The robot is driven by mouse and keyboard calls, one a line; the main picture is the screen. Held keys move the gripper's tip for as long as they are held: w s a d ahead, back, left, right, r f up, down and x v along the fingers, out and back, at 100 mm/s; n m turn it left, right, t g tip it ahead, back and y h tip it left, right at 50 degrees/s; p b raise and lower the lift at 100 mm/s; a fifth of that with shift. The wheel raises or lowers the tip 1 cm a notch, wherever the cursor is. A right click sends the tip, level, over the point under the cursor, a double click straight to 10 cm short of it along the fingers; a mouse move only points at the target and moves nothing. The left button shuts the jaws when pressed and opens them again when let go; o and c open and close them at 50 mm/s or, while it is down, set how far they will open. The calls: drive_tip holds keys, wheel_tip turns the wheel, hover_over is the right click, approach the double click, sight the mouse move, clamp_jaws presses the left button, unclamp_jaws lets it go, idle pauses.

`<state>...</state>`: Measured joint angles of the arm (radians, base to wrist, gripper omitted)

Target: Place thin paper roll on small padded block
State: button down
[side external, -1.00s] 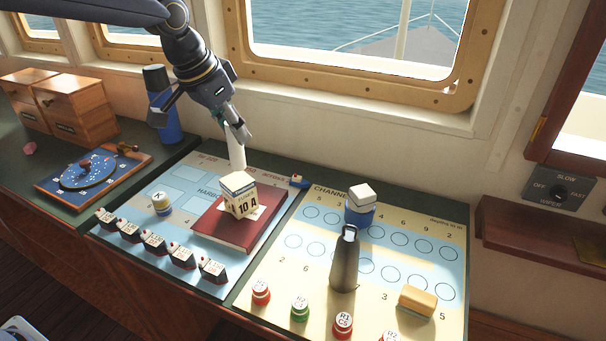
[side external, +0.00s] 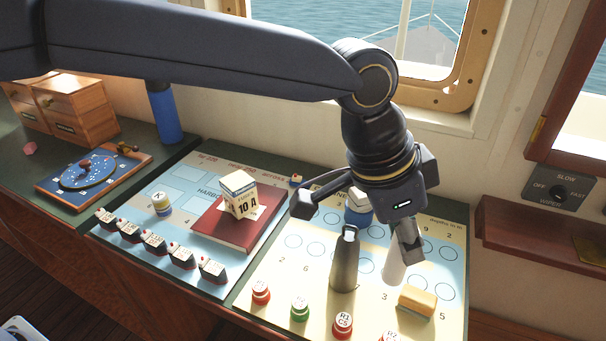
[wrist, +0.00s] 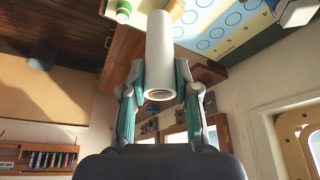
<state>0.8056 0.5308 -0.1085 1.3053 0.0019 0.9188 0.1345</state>
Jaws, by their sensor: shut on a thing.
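My gripper (side external: 408,240) is shut on the thin paper roll (side external: 393,266), a white upright tube over the right part of the channel chart. The wrist view shows the white roll (wrist: 160,48) between both fingers, with its hollow end facing the camera. The small padded block (side external: 417,300), tan with a paler edge, lies on the chart just below and right of the roll in the side view. The roll looks apart from the block; I cannot tell how high its lower end is.
A dark grey upright piece (side external: 344,260) stands left of the roll. A blue-and-white item (side external: 358,207) is behind it, partly hidden by my gripper. Red and green round markers (side external: 300,308) line the front edge. A red book (side external: 222,226) with a cream block (side external: 238,195) is left.

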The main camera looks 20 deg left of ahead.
drive_tip(key=shift+w+d+f, duration=1)
drive_tip(key=shift+w+f, duration=0.05)
drive_tip(key=shift+f, duration=0.75)
drive_tip(key=shift+w+d+f, duration=1)
drive_tip(key=shift+w+f, duration=0.1)
drive_tip(key=shift+f, duration=0.65)
drive_tip(key=shift+w+d+f, duration=1)
drive_tip(key=shift+w+f, duration=0.05)
drive_tip(key=shift+f, duration=0.75)
drive_tip(key=shift+f, duration=0.1)
drive_tip(key=c, duration=0.9)
unclamp_jaws()
drive_tip(key=shift+o, duration=0.2)
